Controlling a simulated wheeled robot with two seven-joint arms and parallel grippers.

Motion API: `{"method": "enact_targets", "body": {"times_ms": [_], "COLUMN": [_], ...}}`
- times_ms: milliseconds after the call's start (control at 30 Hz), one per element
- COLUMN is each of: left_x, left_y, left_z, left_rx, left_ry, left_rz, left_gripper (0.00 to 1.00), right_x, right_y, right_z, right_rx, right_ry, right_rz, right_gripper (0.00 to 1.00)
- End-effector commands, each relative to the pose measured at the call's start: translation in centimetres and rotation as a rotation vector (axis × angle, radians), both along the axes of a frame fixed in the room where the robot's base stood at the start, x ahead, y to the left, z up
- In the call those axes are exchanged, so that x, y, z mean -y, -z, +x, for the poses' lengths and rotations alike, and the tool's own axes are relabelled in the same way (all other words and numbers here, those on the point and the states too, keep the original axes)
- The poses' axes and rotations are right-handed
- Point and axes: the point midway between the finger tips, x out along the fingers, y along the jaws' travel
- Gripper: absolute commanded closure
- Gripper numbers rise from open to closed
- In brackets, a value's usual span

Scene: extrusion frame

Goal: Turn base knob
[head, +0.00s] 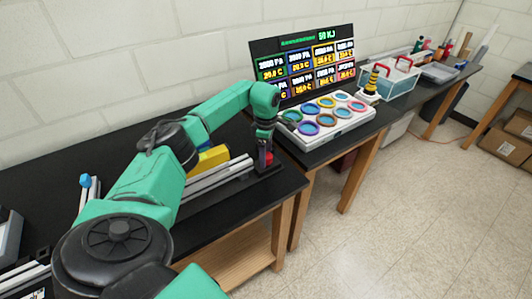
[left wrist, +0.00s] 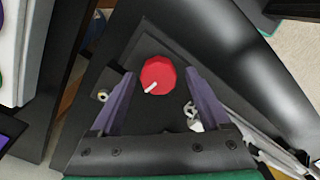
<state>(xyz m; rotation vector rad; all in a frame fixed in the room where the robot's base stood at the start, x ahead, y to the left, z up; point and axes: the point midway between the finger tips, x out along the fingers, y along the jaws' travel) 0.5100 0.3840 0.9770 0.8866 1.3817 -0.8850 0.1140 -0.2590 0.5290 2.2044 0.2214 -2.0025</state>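The red base knob (left wrist: 157,75) has a faceted rim and a white pointer mark aimed to the lower left in the left wrist view. It sits on a dark base plate (left wrist: 160,112). In the head view the knob (head: 268,158) is small and partly hidden below my left gripper (head: 266,148), which points down at it. In the left wrist view the two purple fingers of my left gripper (left wrist: 158,78) are apart, one on each side of the knob, with a gap showing on both sides. My right gripper is not in view.
Silver extrusion bars (head: 215,178) and a yellow block (head: 208,158) lie left of the knob on the black table. A white panel of coloured rings (head: 328,118) and a display screen (head: 306,65) stand on the neighbouring table. Floor (head: 400,220) is clear at right.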

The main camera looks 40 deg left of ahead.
Motion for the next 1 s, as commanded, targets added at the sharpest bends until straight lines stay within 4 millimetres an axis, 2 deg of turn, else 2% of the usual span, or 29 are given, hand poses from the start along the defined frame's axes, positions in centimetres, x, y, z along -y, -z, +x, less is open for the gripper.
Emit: {"method": "enact_targets", "body": {"times_ms": [33, 167, 200, 567, 1000], "left_x": [0.02, 0.02, 0.03, 0.03, 0.03], "left_y": [-0.01, -0.03, -0.03, -0.08, -0.21], "left_z": [0.01, 0.01, 0.01, 0.05, 0.12], "left_rx": [0.0, 0.0, 0.0, 0.001, 0.002], "left_ry": [0.0, 0.001, 0.001, -0.05, -0.366], "left_rz": [0.0, 0.0, 0.0, -0.001, -0.003], "left_gripper": [0.43, 0.93, 1.0, 1.0, 1.0], "right_x": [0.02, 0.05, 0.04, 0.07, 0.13], "right_y": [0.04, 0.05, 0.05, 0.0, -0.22], "right_z": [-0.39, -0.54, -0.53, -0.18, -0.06], "right_rx": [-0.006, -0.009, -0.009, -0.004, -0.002], "right_ry": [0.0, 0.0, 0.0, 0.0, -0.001], "right_rz": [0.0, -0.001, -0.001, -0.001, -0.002], "right_gripper": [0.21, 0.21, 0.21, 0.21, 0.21]}}
